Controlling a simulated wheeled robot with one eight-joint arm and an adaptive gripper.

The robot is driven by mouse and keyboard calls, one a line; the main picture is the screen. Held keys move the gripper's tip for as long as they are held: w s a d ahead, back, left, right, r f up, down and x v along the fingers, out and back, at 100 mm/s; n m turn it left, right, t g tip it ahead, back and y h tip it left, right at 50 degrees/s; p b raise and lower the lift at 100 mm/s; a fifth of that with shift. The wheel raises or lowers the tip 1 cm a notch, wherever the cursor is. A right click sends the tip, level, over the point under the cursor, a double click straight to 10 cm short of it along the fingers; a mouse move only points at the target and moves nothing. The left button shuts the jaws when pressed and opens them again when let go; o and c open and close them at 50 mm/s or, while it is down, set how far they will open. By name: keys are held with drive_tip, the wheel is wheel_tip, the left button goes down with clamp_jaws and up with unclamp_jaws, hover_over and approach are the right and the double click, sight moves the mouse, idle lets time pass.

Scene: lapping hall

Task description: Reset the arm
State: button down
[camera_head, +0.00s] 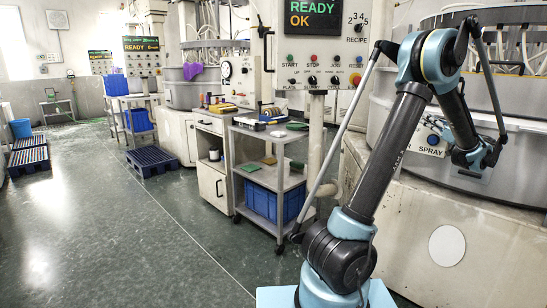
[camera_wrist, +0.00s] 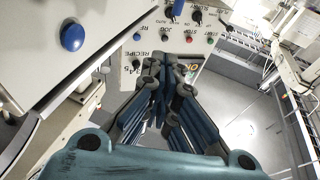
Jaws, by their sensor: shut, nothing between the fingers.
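My arm rises from its blue-grey base to a high elbow, and its forearm slopes down to the right. My gripper (camera_head: 484,158) hangs at the right, in front of the large lapping machine (camera_head: 420,185), beside its small panel marked SPRAY with a blue button (camera_head: 433,140). In the wrist view my gripper (camera_wrist: 164,68) points away from the camera with its fingers drawn together. It is shut and empty. Whether it touches the machine cannot be told from these views.
A control panel (camera_head: 337,45) reading READY OK stands left of my arm. A grey trolley (camera_head: 262,182) holding a blue crate (camera_head: 272,204) is close by on the left. A blue pallet (camera_head: 152,161) lies farther back. The green floor (camera_head: 110,240) at the left is open.

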drive_tip(key=w+a+r+m+t+h, duration=0.3)
drive_tip(key=w+a+r+m+h, duration=0.55)
drive_tip(key=a+r+h, duration=0.4)
drive_tip(key=s+a+f+m+g+h, duration=0.1)
drive_tip(key=a+f+m+g+h, duration=0.15)
drive_tip(key=h, duration=0.25)
drive_tip(key=s+a+f+n+g+y, duration=0.1)
drive_tip(key=s+a+f+g+y, duration=0.1)
drive_tip(key=s+a+f+g, duration=0.55)
drive_tip(key=s+a+f+g+y, duration=0.25)
drive_tip(key=s+a+f, duration=0.65)
drive_tip(key=a+f, duration=0.55)
drive_tip(key=s+a+f+n+g+y, duration=0.2)
drive_tip(key=s+a+f+g, duration=0.1)
drive_tip(key=s+a+f, duration=0.4)
drive_tip(key=s+a+f+n+g+y, duration=0.2)
drive_tip(key=s+a+f, duration=0.4)
drive_tip(key=s, duration=0.7)
wheel_tip(320, 180, down, 2)
drive_tip(key=shift+s+a+f+n+g, duration=0.15)
drive_tip(key=shift+a+n+g, duration=0.25)
drive_tip(key=shift+n+g, duration=0.55)
drive_tip(key=shift+m, duration=0.25)
